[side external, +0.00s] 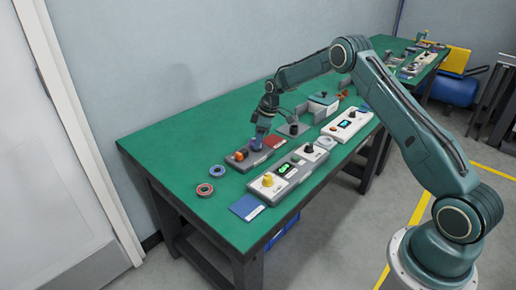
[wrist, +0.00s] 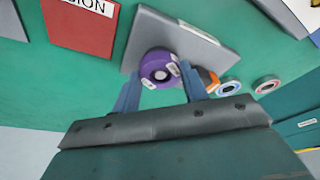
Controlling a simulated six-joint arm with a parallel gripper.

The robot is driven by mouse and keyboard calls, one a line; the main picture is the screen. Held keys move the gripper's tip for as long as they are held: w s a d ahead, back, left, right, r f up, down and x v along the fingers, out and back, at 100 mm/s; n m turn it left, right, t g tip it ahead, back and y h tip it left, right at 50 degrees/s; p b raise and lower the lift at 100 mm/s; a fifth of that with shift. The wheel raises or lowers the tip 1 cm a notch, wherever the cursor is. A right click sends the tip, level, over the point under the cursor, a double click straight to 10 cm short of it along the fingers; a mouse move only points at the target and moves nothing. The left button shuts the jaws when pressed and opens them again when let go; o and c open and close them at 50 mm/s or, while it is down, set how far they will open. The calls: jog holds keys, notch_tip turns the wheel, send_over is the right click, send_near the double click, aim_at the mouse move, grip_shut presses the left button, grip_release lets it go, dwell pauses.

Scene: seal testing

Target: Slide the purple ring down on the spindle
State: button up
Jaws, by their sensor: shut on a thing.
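The purple ring (wrist: 149,61) lies between my two blue fingertips in the wrist view, over a grey base plate (wrist: 196,45). My gripper (wrist: 159,72) is shut on it. A small pale grey spot shows inside the ring's hole; I cannot tell if it is the spindle's tip. In the side view my gripper (side external: 259,134) points down at the grey base (side external: 238,164), with a small blue-purple patch at its tips. The spindle itself is not clearly visible, and the ring's height on it cannot be told.
Two loose rings, one blue-rimmed (side external: 217,171) and one red (side external: 204,189), lie to the left. A tester with a yellow knob (side external: 267,180) stands in front.

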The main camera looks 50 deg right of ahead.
dwell(0.3)
jog(key=o, duration=1.2)
jog(key=shift+f, duration=0.1)
jog(key=shift+r, duration=4.5)
